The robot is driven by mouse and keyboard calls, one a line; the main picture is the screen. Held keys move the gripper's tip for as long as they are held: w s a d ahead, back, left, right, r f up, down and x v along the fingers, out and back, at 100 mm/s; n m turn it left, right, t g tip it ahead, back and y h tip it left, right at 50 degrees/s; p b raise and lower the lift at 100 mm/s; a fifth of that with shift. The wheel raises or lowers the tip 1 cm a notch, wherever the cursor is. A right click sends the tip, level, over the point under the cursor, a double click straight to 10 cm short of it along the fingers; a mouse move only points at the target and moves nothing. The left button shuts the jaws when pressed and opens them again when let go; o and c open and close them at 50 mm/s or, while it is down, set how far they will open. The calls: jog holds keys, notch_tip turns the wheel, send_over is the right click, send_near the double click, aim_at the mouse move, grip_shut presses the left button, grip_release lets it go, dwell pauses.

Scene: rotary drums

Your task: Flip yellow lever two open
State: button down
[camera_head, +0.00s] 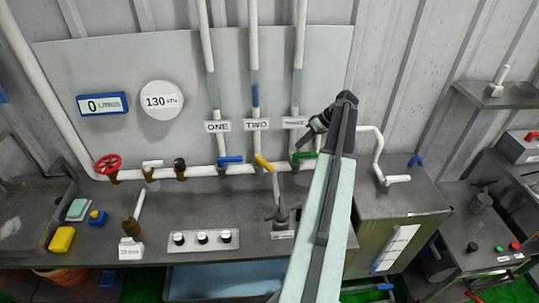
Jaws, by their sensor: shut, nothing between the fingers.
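The yellow lever (263,162) sits on the horizontal white pipe below the sign marked TWO (256,124). It is tilted, sloping down to the right. A blue lever (230,159) is to its left below the sign ONE (217,126). A green lever (304,156) is to its right. My gripper (309,137) is shut and empty, in front of the third pipe, up and right of the yellow lever and apart from it.
A red valve wheel (108,163) and small taps are on the pipe at left. A grey tap (279,208) stands on the counter (180,212) below the yellow lever. A panel with knobs (203,240) lies at the front. A digital display (102,104) and round gauge (162,100) are on the wall.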

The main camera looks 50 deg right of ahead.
aim_at(264, 165)
jog(key=w+a+f+b, duration=0.5)
jog(key=a+f+b, duration=0.3)
jog(key=shift+w+a, duration=0.2)
jog(key=shift+d, duration=0.1)
